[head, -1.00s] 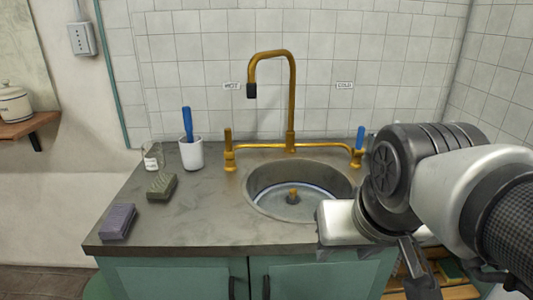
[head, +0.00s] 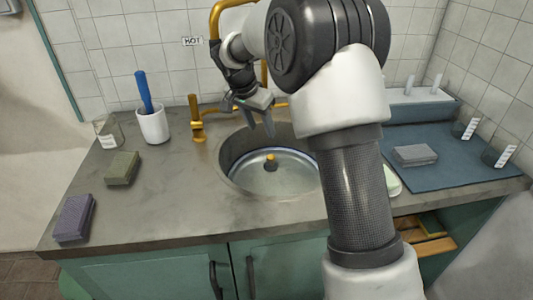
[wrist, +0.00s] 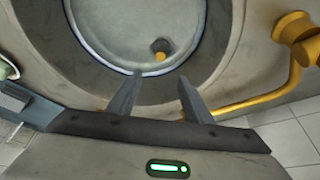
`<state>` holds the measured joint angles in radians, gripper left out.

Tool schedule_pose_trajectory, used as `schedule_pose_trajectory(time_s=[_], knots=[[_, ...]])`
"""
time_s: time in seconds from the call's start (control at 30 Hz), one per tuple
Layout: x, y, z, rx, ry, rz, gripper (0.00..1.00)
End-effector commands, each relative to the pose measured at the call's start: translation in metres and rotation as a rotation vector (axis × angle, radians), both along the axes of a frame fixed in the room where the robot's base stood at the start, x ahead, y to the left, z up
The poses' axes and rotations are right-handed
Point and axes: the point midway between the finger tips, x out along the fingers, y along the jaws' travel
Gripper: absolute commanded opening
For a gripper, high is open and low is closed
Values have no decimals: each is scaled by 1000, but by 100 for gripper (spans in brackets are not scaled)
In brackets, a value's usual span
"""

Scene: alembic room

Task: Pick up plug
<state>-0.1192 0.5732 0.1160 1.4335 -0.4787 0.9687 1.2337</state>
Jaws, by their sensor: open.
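The plug (head: 271,161) is a small dark piece with a yellow-gold knob on top. It stands in the bottom of the round metal sink (head: 228,178). In the wrist view the plug (wrist: 160,48) shows beyond my fingertips, inside the pale ring of the sink (wrist: 85,45). My gripper (head: 260,128) hangs above the back part of the sink, pointing down. In the wrist view my gripper (wrist: 158,85) has its two fingers apart with nothing between them. It is not touching the plug.
The gold tap (head: 215,22) rises behind my gripper, and its gold side valve (head: 197,122) stands left of the sink. A white cup (head: 153,125) with a blue-handled tool, a glass beaker (head: 109,132), a green block (head: 122,168) and a purple block (head: 74,217) are on the left counter.

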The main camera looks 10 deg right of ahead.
Motion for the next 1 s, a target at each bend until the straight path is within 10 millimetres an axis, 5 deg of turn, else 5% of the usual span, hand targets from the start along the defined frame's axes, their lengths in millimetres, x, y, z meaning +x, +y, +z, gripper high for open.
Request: schedule_pose_trajectory(time_s=[0.5,1.0], knots=[[27,-27,-95,0,3,-4,46],[38,-36,-140,1,2,-4,46]])
